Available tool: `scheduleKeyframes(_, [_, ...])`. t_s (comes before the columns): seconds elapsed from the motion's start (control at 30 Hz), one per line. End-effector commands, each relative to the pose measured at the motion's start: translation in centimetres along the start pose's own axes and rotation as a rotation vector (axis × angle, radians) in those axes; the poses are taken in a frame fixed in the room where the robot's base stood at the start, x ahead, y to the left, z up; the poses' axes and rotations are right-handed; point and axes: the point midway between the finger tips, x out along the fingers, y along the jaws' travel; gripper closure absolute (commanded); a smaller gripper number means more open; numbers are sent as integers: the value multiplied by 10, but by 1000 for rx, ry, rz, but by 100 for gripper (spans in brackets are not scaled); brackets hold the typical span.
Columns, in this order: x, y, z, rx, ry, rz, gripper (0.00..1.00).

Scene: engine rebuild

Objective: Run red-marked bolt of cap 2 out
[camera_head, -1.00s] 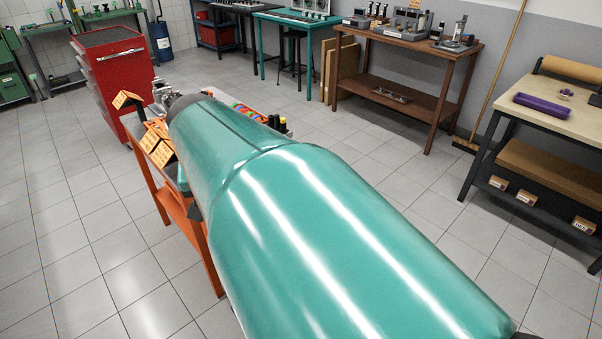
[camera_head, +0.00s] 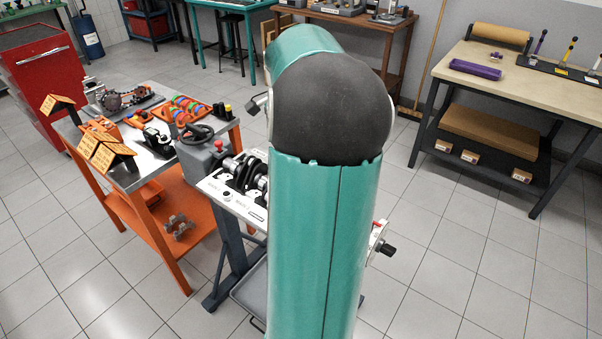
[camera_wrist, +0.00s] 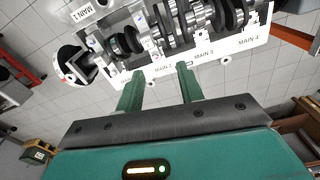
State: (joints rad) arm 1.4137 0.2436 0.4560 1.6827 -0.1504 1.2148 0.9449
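The white engine block with its dark crankshaft (camera_head: 245,173) stands on a stand in the head view, partly hidden behind my arm. In the wrist view the block (camera_wrist: 150,73) fills the top, with labels MAIN 1 to MAIN 4 and the shiny crankshaft (camera_wrist: 180,25). The MAIN 2 label (camera_wrist: 157,70) lies just beyond my fingertips. My gripper (camera_wrist: 157,80) has two green fingers apart with nothing between them, close to the block's near edge. The head view hides the gripper.
An orange bench (camera_head: 150,175) with parts trays and orange signs stands left of the block. A black knob (camera_head: 388,249) juts out right of my arm.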

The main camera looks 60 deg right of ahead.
Motion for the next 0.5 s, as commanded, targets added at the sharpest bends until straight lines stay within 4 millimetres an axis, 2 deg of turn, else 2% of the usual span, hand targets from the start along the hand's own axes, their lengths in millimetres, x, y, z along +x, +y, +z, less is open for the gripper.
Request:
scheduleKeyframes(0.03, [5,6,-16,48,-14,1,63])
scheduleKeyframes(0.1, [10,12,-32,103,-28,3,63])
scheduleKeyframes(0.2, [13,19,-45,151,-41,4,63])
scheduleKeyframes(0.37, [21,22,-51,173,-47,5,63])
scheduleKeyframes(0.5, [39,22,-49,171,-48,7,63])
